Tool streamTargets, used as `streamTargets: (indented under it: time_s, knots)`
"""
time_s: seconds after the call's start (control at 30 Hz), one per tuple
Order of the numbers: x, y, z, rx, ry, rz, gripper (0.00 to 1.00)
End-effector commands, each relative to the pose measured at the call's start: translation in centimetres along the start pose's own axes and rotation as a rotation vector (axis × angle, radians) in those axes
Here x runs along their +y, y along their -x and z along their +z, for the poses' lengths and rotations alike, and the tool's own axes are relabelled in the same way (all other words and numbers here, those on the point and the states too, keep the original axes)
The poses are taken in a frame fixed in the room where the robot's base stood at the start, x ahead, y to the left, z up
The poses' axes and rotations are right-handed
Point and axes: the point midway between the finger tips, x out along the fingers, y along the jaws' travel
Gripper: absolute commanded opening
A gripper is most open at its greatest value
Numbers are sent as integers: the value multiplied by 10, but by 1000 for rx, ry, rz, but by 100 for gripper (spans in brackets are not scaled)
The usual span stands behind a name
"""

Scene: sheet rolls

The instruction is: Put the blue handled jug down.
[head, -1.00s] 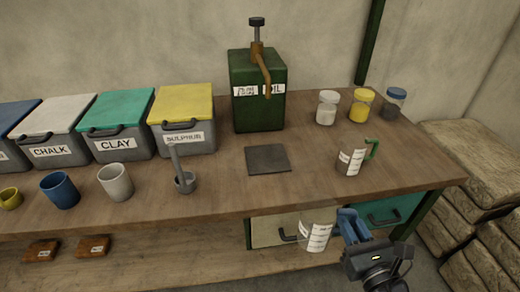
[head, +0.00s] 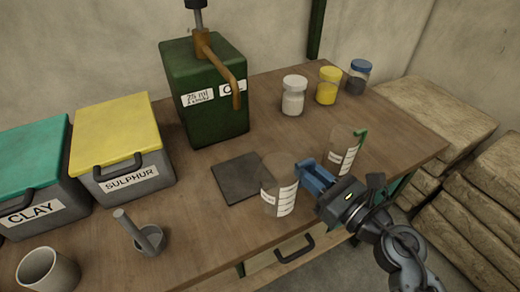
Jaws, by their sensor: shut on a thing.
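The blue handled jug (head: 279,192) is a clear measuring jug with a white printed scale and a chunky blue handle on its right. My gripper (head: 328,188) is shut on that handle, coming in from the right. The jug is roughly upright, over the front part of the bench, just right of the dark square mat (head: 238,178). I cannot tell whether its base touches the wood. The handle and gripper hide part of the bench behind them. A similar jug with a green handle (head: 342,152) stands behind and to the right.
The wooden bench (head: 210,235) has a green oil dispenser (head: 205,95) at the back. White (head: 293,97), yellow (head: 327,87) and dark (head: 358,80) jars stand back right. A mortar (head: 149,240) and bins (head: 120,150) are left. Bare wood shows in front of the mat.

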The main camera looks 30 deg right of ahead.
Motion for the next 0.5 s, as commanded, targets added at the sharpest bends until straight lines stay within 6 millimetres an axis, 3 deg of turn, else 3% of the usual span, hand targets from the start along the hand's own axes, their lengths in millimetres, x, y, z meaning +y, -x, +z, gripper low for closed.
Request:
streamTargets:
  time_s: [0.3,0.5]
  knots:
    - [0,-79,3,-2,0,1,0]
    - [0,-113,1,-1,0,-1,0]
